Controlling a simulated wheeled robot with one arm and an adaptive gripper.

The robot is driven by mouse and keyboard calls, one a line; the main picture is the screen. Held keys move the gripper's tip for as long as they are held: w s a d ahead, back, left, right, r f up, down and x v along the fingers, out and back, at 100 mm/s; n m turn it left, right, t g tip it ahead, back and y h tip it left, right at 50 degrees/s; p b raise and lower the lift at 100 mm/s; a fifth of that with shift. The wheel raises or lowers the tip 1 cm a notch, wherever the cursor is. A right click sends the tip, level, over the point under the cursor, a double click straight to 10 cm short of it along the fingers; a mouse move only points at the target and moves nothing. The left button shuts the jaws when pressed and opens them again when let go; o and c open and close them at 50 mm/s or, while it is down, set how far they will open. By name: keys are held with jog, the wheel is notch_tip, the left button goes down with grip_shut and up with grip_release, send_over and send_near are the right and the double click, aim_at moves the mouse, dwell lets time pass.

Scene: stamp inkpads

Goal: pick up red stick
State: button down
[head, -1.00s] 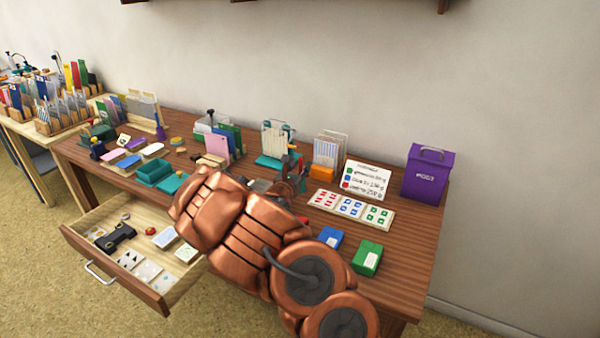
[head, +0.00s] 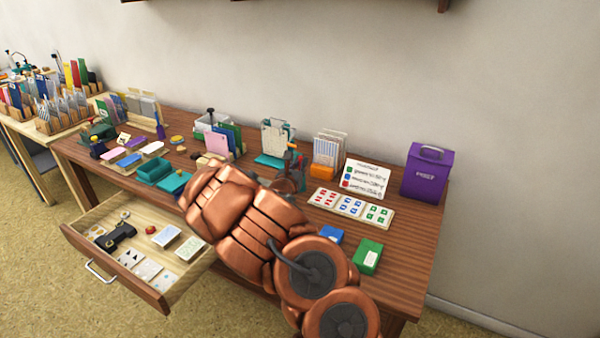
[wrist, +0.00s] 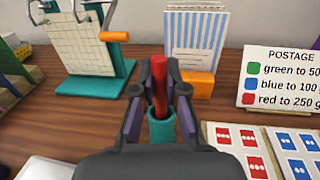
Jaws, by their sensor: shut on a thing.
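The red stick (wrist: 160,88) stands upright between the fingers of my gripper (wrist: 159,100) in the wrist view. Its lower end is at a teal cup-like holder (wrist: 162,130); I cannot tell how deep it sits there. My gripper is shut on the red stick, with a dark finger on each side. In the head view my copper-coloured arm covers most of this spot, and the gripper shows only in part behind it (head: 290,178).
A teal stand with a grid sheet (wrist: 85,45) is behind left. An orange-based card holder (wrist: 198,84) stands close behind. An open drawer (head: 166,300) juts out at front left.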

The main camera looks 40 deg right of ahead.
jog(key=shift+r+b, duration=0.35)
jog(key=shift+r, duration=4.65)
jog(key=c, duration=1.8)
grip_release()
grip_shut()
